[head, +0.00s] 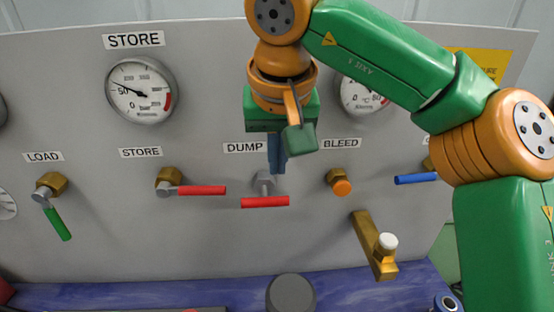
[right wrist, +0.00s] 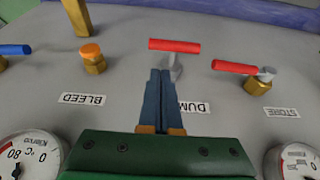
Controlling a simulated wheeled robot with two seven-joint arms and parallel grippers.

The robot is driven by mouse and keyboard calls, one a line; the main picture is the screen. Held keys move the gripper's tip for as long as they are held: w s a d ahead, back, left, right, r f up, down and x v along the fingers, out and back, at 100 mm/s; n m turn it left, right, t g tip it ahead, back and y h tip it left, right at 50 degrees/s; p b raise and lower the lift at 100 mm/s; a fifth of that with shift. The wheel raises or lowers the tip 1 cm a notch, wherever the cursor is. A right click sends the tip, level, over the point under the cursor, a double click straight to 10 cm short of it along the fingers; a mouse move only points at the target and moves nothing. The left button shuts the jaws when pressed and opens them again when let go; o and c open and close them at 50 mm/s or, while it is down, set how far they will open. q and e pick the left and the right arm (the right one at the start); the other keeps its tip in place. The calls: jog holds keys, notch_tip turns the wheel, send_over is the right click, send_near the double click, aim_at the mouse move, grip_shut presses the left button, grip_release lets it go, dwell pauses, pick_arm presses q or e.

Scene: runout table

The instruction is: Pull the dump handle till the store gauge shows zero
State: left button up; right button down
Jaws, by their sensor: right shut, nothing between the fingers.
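The dump handle (head: 265,202) is a red horizontal bar on a grey stem below the DUMP label. It also shows in the right wrist view (right wrist: 174,45). My right gripper (head: 277,168) is shut and empty, its blue fingers pointing down in front of the panel just above the handle. In the right wrist view its fingertips (right wrist: 160,74) end close to the stem, short of the red bar; I cannot tell whether they touch. The store gauge (head: 141,90) is a white dial at upper left, its needle pointing left near the 50 mark, off zero. My left gripper is out of view.
The red store handle (head: 202,190) is left of the dump handle and the green load handle (head: 58,223) further left. The orange bleed knob (head: 342,187) is close on the right, with a brass spout (head: 368,243) below and a blue handle (head: 415,179) beyond.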

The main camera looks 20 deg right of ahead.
aim_at(278, 197)
jog(key=x, duration=0.6)
jog(key=shift+f, duration=0.1)
jog(key=s+b, duration=0.1)
jog(key=s+a, duration=0.1)
jog(key=s, duration=0.1)
jog(key=shift+f+b, duration=0.1)
jog(key=shift+b, duration=0.25)
jog(key=shift+s, duration=0.15)
jog(key=shift+r, duration=0.2)
dwell(1.2)
